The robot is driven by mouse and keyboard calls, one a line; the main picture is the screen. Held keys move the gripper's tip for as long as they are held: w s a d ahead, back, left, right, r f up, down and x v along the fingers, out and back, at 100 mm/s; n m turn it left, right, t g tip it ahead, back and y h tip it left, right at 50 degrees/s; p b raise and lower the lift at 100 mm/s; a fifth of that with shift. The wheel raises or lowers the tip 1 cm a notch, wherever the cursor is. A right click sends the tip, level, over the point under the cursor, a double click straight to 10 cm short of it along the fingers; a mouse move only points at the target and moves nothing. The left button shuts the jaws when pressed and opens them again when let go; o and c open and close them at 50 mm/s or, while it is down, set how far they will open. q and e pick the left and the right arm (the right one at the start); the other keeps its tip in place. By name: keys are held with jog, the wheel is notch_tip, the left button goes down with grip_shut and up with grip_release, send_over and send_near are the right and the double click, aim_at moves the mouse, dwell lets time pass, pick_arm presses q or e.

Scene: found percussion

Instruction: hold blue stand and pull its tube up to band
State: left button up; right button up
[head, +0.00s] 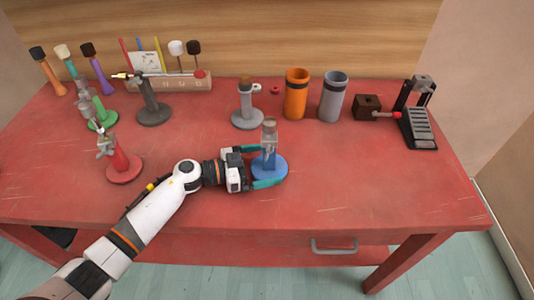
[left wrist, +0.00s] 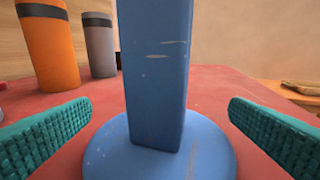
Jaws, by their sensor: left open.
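The blue stand (head: 269,167) stands upright near the middle of the red table, with a round base and a post. A greyish tube (head: 269,132) shows at the top of its post. My left gripper (head: 265,168) is open, with its teal fingers on either side of the blue post. In the left wrist view the blue post (left wrist: 156,75) rises between the two fingers (left wrist: 160,125), with a gap on each side. The tube and any band on it are out of that view. My right gripper is not in view.
An orange cup (head: 296,94) and a grey cup (head: 333,97) stand behind to the right. A grey stand (head: 247,108) is behind the blue one. A red stand (head: 122,162) is at the left. A pedal (head: 418,128) is at the far right. The front right of the table is clear.

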pick_arm(q)
jog(key=shift+d, duration=0.15)
jog(key=c, duration=1.8)
jog(key=shift+c, duration=0.2)
